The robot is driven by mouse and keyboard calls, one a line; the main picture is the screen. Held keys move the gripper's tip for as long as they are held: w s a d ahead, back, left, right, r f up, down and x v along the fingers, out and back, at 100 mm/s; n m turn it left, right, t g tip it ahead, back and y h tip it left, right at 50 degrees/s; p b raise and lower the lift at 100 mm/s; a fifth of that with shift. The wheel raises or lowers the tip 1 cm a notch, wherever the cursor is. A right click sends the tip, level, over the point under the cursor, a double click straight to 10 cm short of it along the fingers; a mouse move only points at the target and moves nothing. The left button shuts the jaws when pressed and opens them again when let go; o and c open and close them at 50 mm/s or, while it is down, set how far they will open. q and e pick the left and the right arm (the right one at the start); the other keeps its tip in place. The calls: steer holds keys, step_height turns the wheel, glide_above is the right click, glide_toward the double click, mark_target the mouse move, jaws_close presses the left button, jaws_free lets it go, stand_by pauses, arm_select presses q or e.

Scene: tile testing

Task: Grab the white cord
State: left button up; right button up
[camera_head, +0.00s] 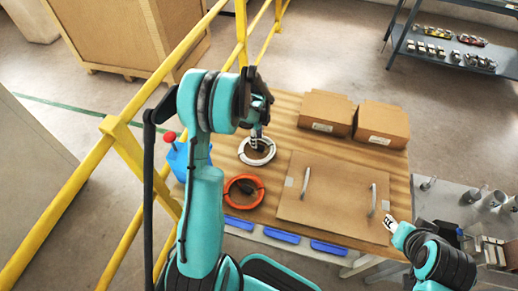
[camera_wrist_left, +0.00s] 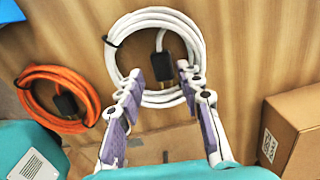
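The white cord (camera_head: 243,157) lies coiled on the wooden table, with a black tie and a dark plug; its coil (camera_wrist_left: 190,28) fills the upper middle of the left wrist view. My left gripper (camera_wrist_left: 160,78) is open over the near side of the coil, with a finger on each side of the strands. I cannot tell whether the fingers touch it. In the head view my left gripper (camera_head: 258,138) is directly above the coil and partly covers it. My right arm shows at lower right; its gripper (camera_head: 391,222) is too small to read.
An orange cord (camera_head: 231,200) lies beside the white one. A blue bottle with a red top (camera_head: 177,158) stands left. A flat cardboard panel with handles (camera_head: 335,190) and two cardboard boxes (camera_head: 326,111) are to the right. A yellow railing (camera_head: 125,145) runs along the left.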

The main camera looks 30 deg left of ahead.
mark_target(257, 150)
arm_select(q)
step_height(257, 150, down, 5)
steer(key=shift+w+r+b, duration=0.1)
steer(key=shift+w+b, duration=0.05)
steer(key=shift+b, duration=1)
steer(key=shift+c, duration=1)
jaws_close()
